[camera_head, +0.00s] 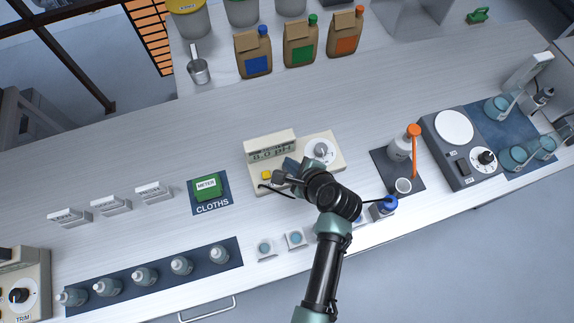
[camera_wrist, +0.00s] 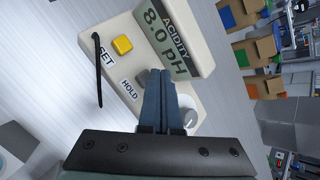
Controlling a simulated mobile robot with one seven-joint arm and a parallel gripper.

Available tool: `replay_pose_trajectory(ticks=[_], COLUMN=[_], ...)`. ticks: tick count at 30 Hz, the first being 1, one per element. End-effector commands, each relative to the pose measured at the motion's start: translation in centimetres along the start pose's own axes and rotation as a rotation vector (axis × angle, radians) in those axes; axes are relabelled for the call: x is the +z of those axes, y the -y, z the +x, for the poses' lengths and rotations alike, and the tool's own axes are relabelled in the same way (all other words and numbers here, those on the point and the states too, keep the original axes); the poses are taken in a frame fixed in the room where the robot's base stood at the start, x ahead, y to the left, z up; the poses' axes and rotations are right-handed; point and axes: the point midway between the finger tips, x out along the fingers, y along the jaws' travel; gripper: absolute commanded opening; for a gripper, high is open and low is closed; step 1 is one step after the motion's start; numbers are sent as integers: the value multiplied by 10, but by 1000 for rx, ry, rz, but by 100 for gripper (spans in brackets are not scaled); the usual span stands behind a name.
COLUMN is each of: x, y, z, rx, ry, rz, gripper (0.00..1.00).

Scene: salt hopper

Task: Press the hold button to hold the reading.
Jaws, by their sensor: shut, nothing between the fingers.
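The cream pH meter (camera_head: 326,165) stands on the bench under my gripper; it also shows in the wrist view (camera_wrist: 105,33). Its display (camera_wrist: 165,38) reads "8.0 pH" under "ACIDITY". The yellow button (camera_wrist: 122,45) is beside the SET label and also shows in the head view (camera_head: 266,175). By the HOLD label (camera_wrist: 129,90) a grey button (camera_wrist: 142,78) shows only in part, beside my fingers. My gripper (camera_wrist: 160,72) is shut and empty, its fingertips over the meter's face by that button; in the head view (camera_head: 285,172) too. Whether they touch it I cannot tell.
A white knob (camera_head: 320,151) is on the meter's right part. A dark cable (camera_wrist: 98,68) lies by its edge. A green METER cloth (camera_head: 207,187) lies to the left, a bottle with an orange cap (camera_head: 401,147) stands to the right. Bench behind the meter is clear.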

Motion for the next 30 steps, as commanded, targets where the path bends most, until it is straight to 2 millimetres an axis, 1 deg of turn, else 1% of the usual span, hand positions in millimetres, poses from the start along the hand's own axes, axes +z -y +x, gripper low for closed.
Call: replay_pose_trajectory(ticks=[8, 30], x=[-4, -6], y=[-4, -6], z=[6, 9], rx=[-1, 0], ry=[0, 0], rz=[0, 0], gripper=[0, 0])
